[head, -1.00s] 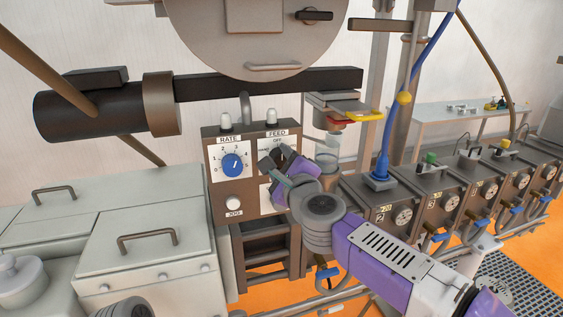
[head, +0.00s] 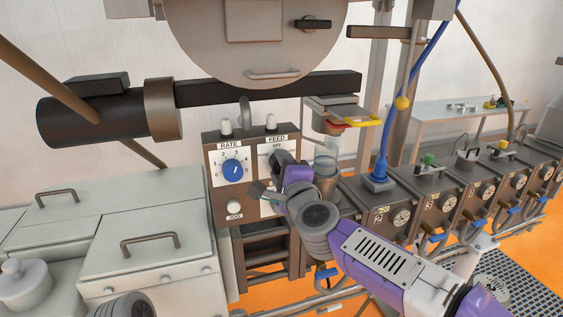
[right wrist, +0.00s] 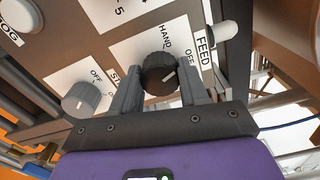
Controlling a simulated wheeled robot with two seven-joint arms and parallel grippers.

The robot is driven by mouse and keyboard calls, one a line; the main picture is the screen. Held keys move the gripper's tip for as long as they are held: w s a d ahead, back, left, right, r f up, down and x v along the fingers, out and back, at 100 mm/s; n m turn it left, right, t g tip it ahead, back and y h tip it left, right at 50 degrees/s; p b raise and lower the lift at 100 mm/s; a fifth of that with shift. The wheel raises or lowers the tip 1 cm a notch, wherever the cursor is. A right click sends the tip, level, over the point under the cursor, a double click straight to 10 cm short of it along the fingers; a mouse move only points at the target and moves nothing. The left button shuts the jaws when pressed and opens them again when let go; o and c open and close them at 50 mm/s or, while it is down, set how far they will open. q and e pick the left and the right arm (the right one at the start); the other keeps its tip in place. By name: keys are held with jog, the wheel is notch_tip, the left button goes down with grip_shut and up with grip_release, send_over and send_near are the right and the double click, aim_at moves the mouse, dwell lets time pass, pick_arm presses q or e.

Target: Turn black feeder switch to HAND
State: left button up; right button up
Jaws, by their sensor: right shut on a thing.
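The black feeder switch (right wrist: 160,74) is a ridged round knob on a white plate marked HAND and OFF, by the FEED label. Its white pointer line points to the right in the right wrist view, roughly toward the OFF side rather than at HAND. My right gripper (right wrist: 160,63) has one finger on each side of the knob and is shut on it. In the head view, my right gripper (head: 271,176) is at the FEED side of the control box (head: 218,203) and hides most of the switch. My left gripper is not in view.
The blue RATE dial (head: 233,168) sits left of the switch, with the white JOG button (head: 234,207) below it. A grey knob (right wrist: 81,100) is close beside one finger in the right wrist view. A clear feed cup (head: 325,160) stands just right of the box.

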jog(key=shift+n+p, duration=1.7)
jog(key=shift+n, duration=2)
jog(key=o, duration=1.1)
jog(key=shift+a, duration=0.1)
jog(key=shift+c, duration=0.2)
jog(key=v, duration=0.7)
jog(key=shift+s, duration=0.25)
